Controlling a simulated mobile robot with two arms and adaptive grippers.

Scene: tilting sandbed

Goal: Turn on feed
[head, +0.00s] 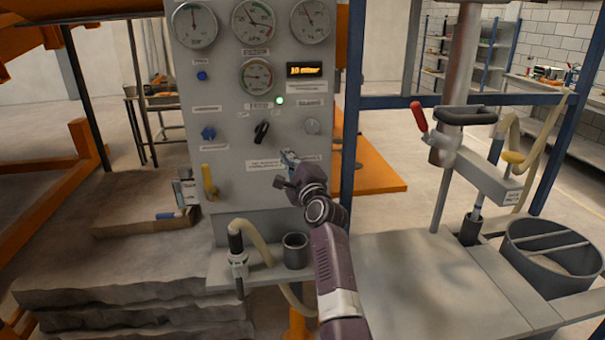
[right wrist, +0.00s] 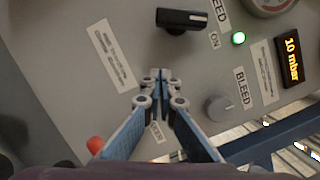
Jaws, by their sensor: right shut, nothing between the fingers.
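The grey control panel (head: 230,110) stands ahead. Its black feed knob (head: 261,132) is a bar handle, tilted in the head view, below a lit green lamp (head: 280,100). In the right wrist view the knob (right wrist: 182,20) is at the top, by labels ending in "EED" and reading "ON", with the green lamp (right wrist: 238,38) to its right. My right gripper (head: 288,158) is shut and empty in front of the panel, below and right of the knob. Its closed fingertips (right wrist: 160,74) are apart from the knob. My left gripper is out of view.
A grey bleed knob (head: 312,127) is right of the feed knob, and a blue knob (head: 208,133) is left. A display (head: 303,71) reads 10 mbar. A yellow handle (head: 209,180) is lower left. A shelf below holds a hose nozzle (head: 238,262) and a cup (head: 295,250).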

